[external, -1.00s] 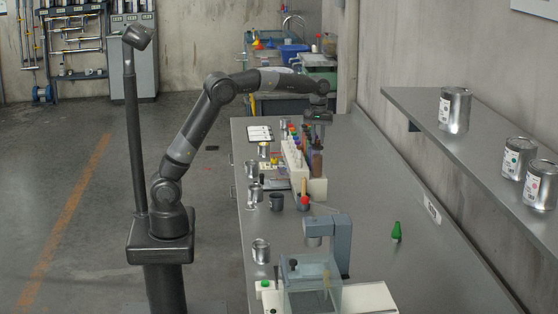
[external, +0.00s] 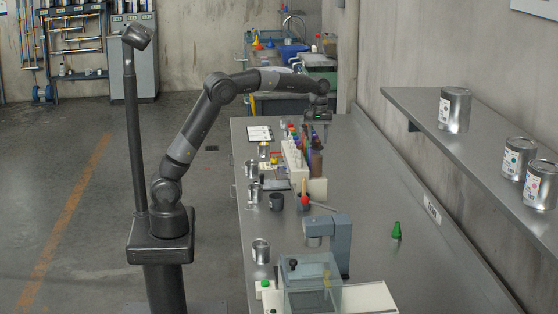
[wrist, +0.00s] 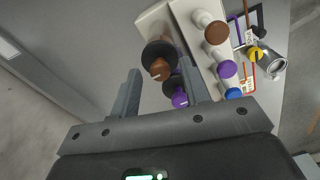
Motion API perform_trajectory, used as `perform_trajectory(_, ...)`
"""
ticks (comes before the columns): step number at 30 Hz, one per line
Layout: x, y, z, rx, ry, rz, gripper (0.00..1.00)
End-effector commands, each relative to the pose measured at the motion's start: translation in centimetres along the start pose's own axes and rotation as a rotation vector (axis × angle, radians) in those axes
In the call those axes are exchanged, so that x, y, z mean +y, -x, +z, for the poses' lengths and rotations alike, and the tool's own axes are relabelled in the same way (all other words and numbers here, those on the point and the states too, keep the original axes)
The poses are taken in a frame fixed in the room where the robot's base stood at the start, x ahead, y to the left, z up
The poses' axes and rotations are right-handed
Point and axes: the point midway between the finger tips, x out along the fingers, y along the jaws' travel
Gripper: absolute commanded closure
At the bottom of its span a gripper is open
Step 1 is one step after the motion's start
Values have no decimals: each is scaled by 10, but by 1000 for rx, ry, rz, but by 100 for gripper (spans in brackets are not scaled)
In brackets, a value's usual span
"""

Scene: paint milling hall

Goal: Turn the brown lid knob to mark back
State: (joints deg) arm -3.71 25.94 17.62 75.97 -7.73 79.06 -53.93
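In the wrist view a brown lid knob (wrist: 161,68) with a small pale mark sits on a dark collar, at the end of the white rack (wrist: 152,22). My gripper (wrist: 159,72) is open, with one finger on each side of the brown knob. It looks apart from the knob, though the height between them is hard to judge. In the external view my gripper (external: 317,117) is above the far end of the bench, near a brown bottle (external: 316,161). The knob itself is too small to make out there.
Close beside the brown knob are a purple cap (wrist: 180,98), another brown cap (wrist: 216,32), a second purple cap (wrist: 227,69) and a blue cap (wrist: 233,93).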

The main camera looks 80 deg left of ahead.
Motion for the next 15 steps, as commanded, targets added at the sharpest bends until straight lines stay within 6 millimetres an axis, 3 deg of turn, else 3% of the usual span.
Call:
perform_trajectory(8,0,4,0,-1,0,-1,58)
perform_trajectory(15,1,44,-1,1,0,2,58)
